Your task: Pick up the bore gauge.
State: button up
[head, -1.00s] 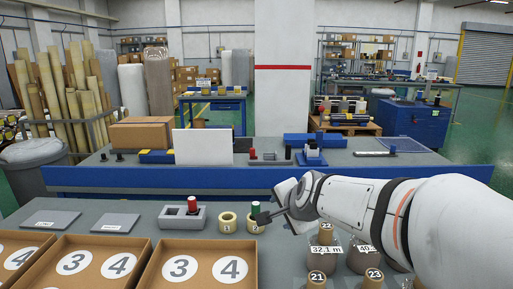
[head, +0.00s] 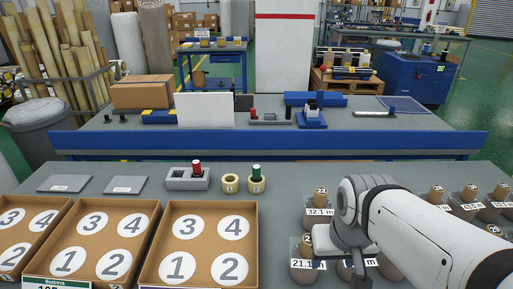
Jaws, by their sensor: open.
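Two short coloured cylinders on the near table look like gauges; I cannot tell which is the bore gauge. The green one (head: 256,171) stands upright in a cream ring (head: 257,187). The red one (head: 196,167) stands in a grey two-hole block (head: 178,181) to its left. My gripper (head: 358,266) is to the right of and nearer than both, low among wrapped rolls, pointing down. It is open and appears empty; its fingertips are partly hidden by my arm and the rolls.
A second cream ring (head: 230,184) stands between block and green cylinder. Two grey plates (head: 124,185) lie left. Numbered cardboard trays (head: 257,250) fill the front left. Wrapped, tagged rolls (head: 319,198) crowd the right. A blue-edged bench (head: 270,142) stands behind.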

aim_at(255, 177)
jog(key=u, duration=0.4)
jog(key=k, duration=1.25)
jog(key=u, duration=0.7)
jog(key=i, duration=1.5)
jog(key=z, duration=0.7)
